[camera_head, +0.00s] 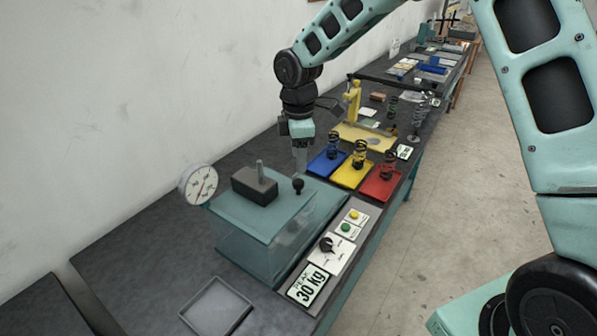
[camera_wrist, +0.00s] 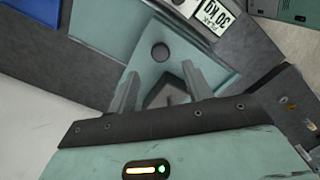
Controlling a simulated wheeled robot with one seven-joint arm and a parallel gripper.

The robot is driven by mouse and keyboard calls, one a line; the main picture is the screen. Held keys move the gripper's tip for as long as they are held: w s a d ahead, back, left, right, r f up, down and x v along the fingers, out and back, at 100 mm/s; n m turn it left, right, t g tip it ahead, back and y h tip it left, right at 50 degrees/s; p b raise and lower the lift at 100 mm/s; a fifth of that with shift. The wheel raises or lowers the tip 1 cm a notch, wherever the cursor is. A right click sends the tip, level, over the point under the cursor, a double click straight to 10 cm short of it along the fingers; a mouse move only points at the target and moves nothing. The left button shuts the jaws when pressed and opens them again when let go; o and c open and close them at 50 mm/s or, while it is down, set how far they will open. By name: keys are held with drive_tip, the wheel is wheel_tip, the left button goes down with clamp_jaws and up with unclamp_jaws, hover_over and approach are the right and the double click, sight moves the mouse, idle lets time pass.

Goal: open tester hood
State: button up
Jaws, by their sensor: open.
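The tester (camera_head: 265,235) stands on the bench at lower centre in the head view, with a clear, greenish hood that is down. A round black knob (camera_head: 298,186) stands on the hood's top near its right corner; it also shows in the wrist view (camera_wrist: 159,52). My gripper (camera_head: 301,168) points down just above and behind the knob, open. In the wrist view its two fingers (camera_wrist: 160,74) are spread, and the knob appears between and a little beyond their tips, apart from both. Exact height above the knob is hard to tell.
A dark block with a post (camera_head: 255,184) sits on the tester top; a dial gauge (camera_head: 198,184) is at its left. A control panel (camera_head: 338,247) and a 30 kg display (camera_head: 308,286) lie in front. Blue, yellow and red trays (camera_head: 378,190) with springs stand behind right.

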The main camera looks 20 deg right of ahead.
sight(299, 181)
wheel_tip(299, 181, down, 7)
drive_tip(key=shift+p, duration=0.85)
clamp_jaws()
